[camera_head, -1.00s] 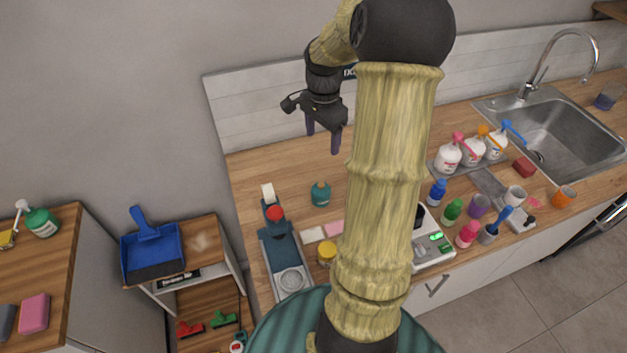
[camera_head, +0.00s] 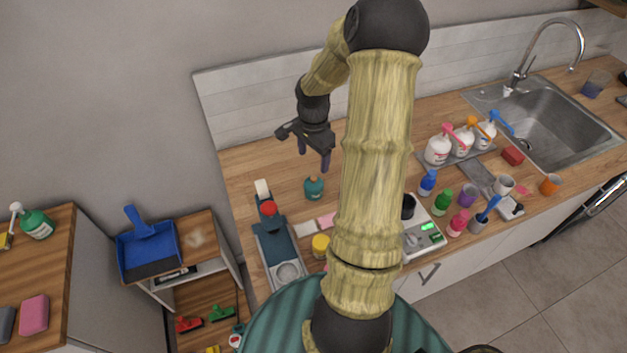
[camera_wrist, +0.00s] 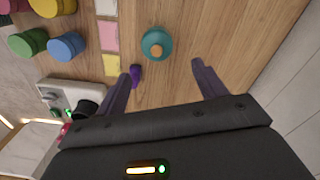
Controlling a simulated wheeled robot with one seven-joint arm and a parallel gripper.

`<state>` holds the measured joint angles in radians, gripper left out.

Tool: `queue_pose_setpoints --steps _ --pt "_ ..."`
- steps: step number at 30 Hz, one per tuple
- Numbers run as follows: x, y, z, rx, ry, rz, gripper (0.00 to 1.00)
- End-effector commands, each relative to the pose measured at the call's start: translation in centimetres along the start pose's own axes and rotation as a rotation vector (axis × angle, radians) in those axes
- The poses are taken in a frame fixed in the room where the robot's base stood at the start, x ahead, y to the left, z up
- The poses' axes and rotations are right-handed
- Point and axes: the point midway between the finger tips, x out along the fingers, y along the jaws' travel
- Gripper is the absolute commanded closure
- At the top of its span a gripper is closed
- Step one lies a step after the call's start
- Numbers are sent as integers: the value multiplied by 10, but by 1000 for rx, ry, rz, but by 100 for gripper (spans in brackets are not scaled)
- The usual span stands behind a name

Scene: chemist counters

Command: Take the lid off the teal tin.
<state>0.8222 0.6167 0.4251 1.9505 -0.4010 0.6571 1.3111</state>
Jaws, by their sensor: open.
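The teal tin (camera_head: 314,188) stands upright on the wooden counter, left of my arm in the head view. It has a rounded teal body with a small orange-brown knob on top, clear in the wrist view (camera_wrist: 157,44). My gripper (camera_head: 313,164) hangs above and slightly behind the tin, pointing down. In the wrist view its two purple fingers (camera_wrist: 166,72) are spread apart with nothing between them. The tin lies just beyond the fingertips, apart from them.
A dark teal device with a red knob (camera_head: 268,208) stands left of the tin. A white device (camera_head: 422,240) and several coloured bottles stand right. A small purple item (camera_wrist: 135,72) is near one finger.

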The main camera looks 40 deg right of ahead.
Motion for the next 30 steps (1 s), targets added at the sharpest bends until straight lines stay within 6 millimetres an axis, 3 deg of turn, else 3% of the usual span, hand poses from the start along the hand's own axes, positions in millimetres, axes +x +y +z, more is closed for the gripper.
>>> queue_pose_setpoints --steps 6,20,30 --pt "29 0 1 -1 -2 2 29" --pt "37 1 1 -1 -1 1 29" --pt "77 5 4 -1 -2 2 29"
